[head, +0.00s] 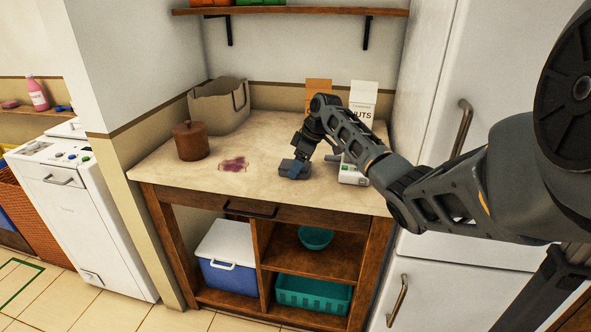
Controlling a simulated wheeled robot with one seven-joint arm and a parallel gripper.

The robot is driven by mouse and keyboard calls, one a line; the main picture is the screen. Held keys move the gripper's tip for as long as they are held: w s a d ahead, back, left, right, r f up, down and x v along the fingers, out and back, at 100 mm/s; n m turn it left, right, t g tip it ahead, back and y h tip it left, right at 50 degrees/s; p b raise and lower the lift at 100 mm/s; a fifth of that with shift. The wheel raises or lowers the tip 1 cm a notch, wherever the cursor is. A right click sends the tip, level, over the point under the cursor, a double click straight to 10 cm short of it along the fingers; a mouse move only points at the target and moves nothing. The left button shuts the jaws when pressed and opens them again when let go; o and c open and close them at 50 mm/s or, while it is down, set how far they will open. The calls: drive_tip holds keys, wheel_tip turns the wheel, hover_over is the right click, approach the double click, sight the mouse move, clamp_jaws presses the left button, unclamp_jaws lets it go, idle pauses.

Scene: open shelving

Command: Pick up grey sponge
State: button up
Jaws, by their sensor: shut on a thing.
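My arm reaches in from the right of the head view, over the counter (215,198). My gripper (293,169) is low at the counter's middle, just right of a reddish-purple stain (233,164). It is shut on a small grey block, the grey sponge (288,174), which is partly hidden by the fingers. At this size I cannot tell whether the sponge touches the counter or is slightly raised.
A brown lidded pot (190,141) and a beige bin (219,106) stand at the left. A white carton (363,98) and a white device (352,174) are right of my gripper, partly behind my arm. A shelf (300,11) hangs above. A fridge (431,110) bounds the right.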

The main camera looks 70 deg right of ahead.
sight(290, 166)
wheel_tip(290, 166, up, 4)
drive_tip(key=shift+w+r+b, duration=0.1)
drive_tip(key=shift+r+b, duration=0.1)
drive_tip(key=shift+b, duration=0.2)
drive_tip(key=s+d+r+b, duration=0.1)
drive_tip(key=s+d+r, duration=0.2)
drive_tip(key=s+r, duration=0.4)
drive_tip(key=s, duration=0.4)
drive_tip(key=shift+d+b, duration=0.3)
drive_tip(key=shift+d, duration=0.1)
drive_tip(key=shift+s, duration=0.1)
drive_tip(key=o, duration=0.5)
drive_tip(key=shift+c, duration=0.2)
drive_tip(key=c, duration=0.3)
